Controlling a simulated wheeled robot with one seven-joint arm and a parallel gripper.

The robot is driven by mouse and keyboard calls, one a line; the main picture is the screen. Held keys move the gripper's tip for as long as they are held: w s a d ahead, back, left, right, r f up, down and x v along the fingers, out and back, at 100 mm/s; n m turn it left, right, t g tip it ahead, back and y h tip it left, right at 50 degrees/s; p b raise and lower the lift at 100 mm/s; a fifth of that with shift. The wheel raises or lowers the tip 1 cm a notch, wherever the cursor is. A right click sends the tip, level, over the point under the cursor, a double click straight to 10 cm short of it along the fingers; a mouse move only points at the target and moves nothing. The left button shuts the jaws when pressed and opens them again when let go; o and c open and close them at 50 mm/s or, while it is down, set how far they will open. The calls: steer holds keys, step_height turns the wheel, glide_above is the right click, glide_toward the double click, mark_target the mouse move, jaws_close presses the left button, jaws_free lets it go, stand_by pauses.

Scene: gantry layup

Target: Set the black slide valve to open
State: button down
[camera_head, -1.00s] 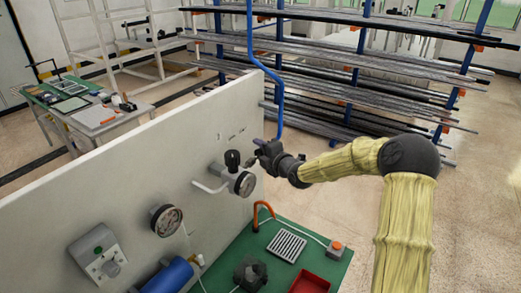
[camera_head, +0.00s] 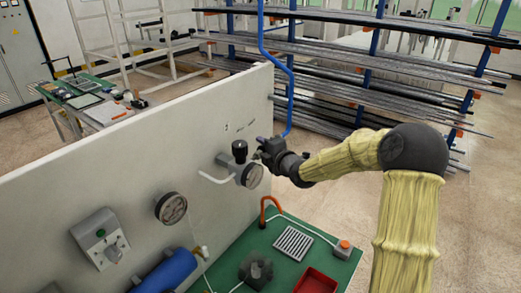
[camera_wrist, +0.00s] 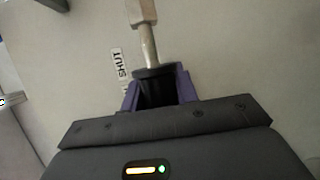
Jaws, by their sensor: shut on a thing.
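The black slide valve (camera_wrist: 155,91) shows in the wrist view as a dark body between my gripper's purple fingers. A metal stem with a square-ended fitting (camera_wrist: 146,25) runs out of it. A white label reading SHUT (camera_wrist: 118,63) is on the pale panel, left of the stem. My gripper (camera_wrist: 158,93) is shut on the black part. In the head view, my gripper (camera_head: 262,148) is at the panel face near its right end, and the valve is mostly hidden behind it. The valve's exact position along its travel cannot be told.
A regulator with a black knob (camera_head: 239,150) and a gauge (camera_head: 252,175) sits close to the left of my gripper. Another gauge (camera_head: 171,208) is further left. Below is a green bench (camera_head: 262,236) with a red tray (camera_head: 316,281). A blue pipe (camera_head: 289,95) rises behind.

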steer(key=shift+s+a+f, duration=0.15)
steer(key=shift+a+f, duration=0.05)
steer(key=shift+a, duration=0.05)
steer(key=c, duration=1.4)
jaws_free()
steer(key=o, duration=0.3)
steer(key=shift+d+r, duration=0.15)
steer(key=shift+d, duration=0.05)
steer(key=b+v, duration=0.5)
steer(key=v, duration=1.2)
steer(key=shift+s+a+r, duration=0.1)
steer(key=shift+s, duration=0.15)
